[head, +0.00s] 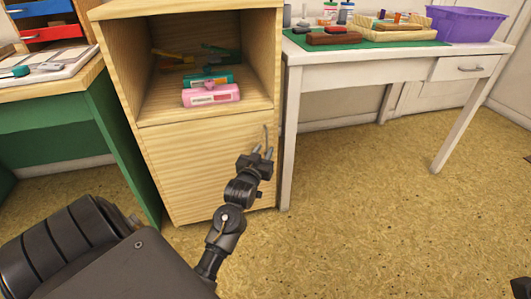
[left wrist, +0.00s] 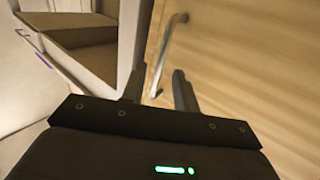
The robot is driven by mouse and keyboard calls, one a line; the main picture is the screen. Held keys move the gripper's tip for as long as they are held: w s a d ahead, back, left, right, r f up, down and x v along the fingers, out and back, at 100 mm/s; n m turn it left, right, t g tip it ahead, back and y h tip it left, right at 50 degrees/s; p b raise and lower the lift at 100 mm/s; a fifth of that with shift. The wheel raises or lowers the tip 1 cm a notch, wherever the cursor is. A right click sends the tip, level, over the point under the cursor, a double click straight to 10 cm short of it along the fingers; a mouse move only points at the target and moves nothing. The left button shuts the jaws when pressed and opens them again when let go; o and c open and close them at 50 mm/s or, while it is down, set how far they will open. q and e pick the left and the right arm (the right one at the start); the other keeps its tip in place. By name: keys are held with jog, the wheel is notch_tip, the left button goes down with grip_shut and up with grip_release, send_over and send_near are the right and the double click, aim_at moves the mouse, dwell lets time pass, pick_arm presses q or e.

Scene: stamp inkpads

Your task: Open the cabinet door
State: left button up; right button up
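The wooden cabinet (head: 162,20) stands in the middle of the head view, with an open upper compartment. Its pale wood door (head: 180,165) below appears closed; its surface also fills the right of the left wrist view (left wrist: 250,75). A thin metal bar handle (head: 265,136) is near the door's upper right edge. In the left wrist view the handle (left wrist: 165,50) appears between the two finger directions, its lower end close to the tips. My left gripper (head: 262,152) is open just below the handle; contact cannot be told.
Pink (head: 211,95) and teal (head: 208,80) stamp items lie in the upper compartment. A green-sided desk (head: 125,135) stands left. A white table (head: 360,75) with a purple bin (head: 465,24) stands right, its leg close to the cabinet.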

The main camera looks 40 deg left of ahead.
pick_arm(q)
jog(key=shift+x, duration=1.2)
grip_shut()
